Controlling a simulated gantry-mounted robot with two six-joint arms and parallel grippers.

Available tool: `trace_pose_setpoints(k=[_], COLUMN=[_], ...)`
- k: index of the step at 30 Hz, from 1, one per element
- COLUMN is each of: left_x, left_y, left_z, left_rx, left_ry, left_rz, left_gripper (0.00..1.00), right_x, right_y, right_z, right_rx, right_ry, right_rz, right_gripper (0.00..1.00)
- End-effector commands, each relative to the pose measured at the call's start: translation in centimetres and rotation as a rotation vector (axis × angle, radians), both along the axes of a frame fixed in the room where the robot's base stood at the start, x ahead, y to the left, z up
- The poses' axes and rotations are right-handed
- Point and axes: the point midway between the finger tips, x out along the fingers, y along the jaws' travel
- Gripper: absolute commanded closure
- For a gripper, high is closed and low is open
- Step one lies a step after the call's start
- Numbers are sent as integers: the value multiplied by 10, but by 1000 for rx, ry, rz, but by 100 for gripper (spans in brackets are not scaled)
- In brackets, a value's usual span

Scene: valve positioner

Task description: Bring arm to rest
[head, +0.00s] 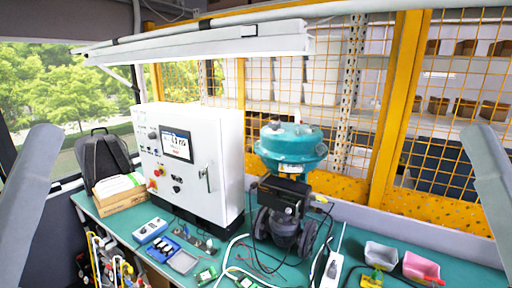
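Part of my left arm (32,200) shows as a grey link at the left edge of the head view. Part of my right arm (490,185) shows as a grey link at the right edge. Neither gripper is in the picture. Both visible links stand apart from the equipment on the bench. The valve with its teal actuator (291,146) and dark positioner (285,192) stands upright at the middle of the bench. No gripper touches it in this view.
The green bench (130,222) carries a white control cabinet (217,150), a blue meter (150,230), an open blue case (162,248), loose cables, and grey (381,254) and pink (421,267) bins. A yellow mesh fence (395,100) stands behind. A lamp bar (200,45) hangs above.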

Motion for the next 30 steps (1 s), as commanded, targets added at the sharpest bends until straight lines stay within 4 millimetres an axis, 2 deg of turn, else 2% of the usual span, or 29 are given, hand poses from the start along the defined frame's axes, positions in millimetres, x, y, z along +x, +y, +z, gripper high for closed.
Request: trace_pose_setpoints(k=[1, 12, 16, 18, 21, 30], left_x=[0, 1, 1, 1, 1, 1], left_y=[0, 0, 0, 0, 0, 0], left_z=[42, 219, 272, 291, 305, 304], left_rx=[-1, 0, 0, 0, 0, -1], left_ry=[1, 3, 3, 4, 4, 3], left_rz=[-1, -2, -2, -2, -2, -3], left_gripper=[20, 20, 20, 20, 20, 20], right_x=[0, 0, 0, 0, 0, 0], right_y=[0, 0, 0, 0, 0, 0], right_z=[42, 219, 272, 291, 306, 304], right_rx=[0, 0, 0, 0, 0, 0], right_ry=[1, 1, 1, 1, 2, 2], right_rz=[0, 0, 0, 0, 0, 0], right_gripper=[50, 50, 50, 50, 50, 50])
